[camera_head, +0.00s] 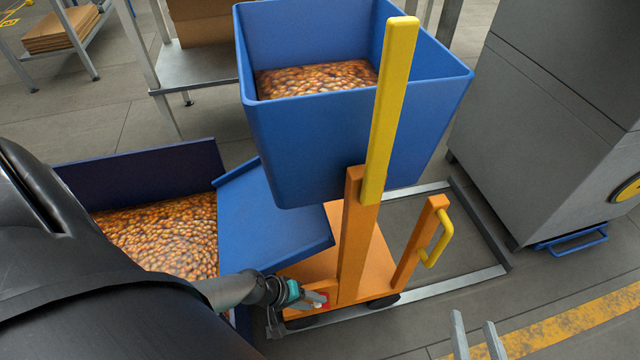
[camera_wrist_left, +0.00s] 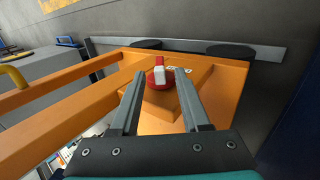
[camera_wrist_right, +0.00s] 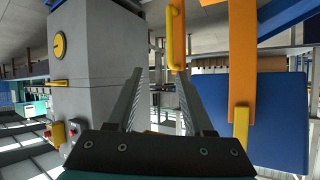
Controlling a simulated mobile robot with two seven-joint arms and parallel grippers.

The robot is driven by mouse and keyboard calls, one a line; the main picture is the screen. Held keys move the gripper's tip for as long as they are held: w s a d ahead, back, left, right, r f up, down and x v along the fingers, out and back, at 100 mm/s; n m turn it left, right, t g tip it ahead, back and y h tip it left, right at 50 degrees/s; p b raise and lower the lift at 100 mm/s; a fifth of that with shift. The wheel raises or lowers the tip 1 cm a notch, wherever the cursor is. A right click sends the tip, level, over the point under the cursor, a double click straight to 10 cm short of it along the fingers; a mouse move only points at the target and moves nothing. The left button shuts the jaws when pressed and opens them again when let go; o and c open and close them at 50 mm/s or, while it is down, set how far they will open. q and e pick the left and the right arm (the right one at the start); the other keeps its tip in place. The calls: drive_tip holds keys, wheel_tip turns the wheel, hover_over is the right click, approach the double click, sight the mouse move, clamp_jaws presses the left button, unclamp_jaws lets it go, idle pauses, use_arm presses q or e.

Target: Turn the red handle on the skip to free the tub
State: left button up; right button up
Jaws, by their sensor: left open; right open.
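The skip has an orange frame (camera_head: 357,250) with a yellow upright lever (camera_head: 391,100). The red handle (camera_wrist_left: 158,79), a round knob with a white mark, sits on an orange block low on the frame. It also shows partly in the head view (camera_head: 323,300). My left gripper (camera_head: 312,298) is open, its fingers on either side of the red handle at the tips; contact cannot be told. My right gripper (camera_head: 477,338) is open and empty, apart from the skip's yellow grab handle (camera_head: 438,239).
A grey cabinet (camera_head: 540,120) stands at the right. A metal floor frame (camera_head: 480,220) surrounds the skip.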

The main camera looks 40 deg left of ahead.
use_arm(q)
drive_tip(key=shift+b+x, duration=0.7)
drive_tip(key=shift+x, duration=0.5)
drive_tip(key=shift+b+x, duration=0.45)
drive_tip(key=shift+x, duration=0.3)
use_arm(e)
drive_tip(key=shift+s+a+r+m+t+y, duration=0.25)
drive_tip(key=shift+a+r+t+y, duration=0.35)
drive_tip(key=shift+t, duration=0.5)
drive_tip(key=shift+s+a+r+m+t+y, duration=0.15)
drive_tip(key=shift+s+a+r+t+y, duration=0.2)
drive_tip(key=shift+a+r+t, duration=0.6)
drive_tip(key=shift+d+f+t, duration=0.1)
drive_tip(key=shift+f+t, duration=0.1)
drive_tip(key=shift+t, duration=0.05)
use_arm(q)
drive_tip(key=shift+c, duration=0.3)
clamp_jaws()
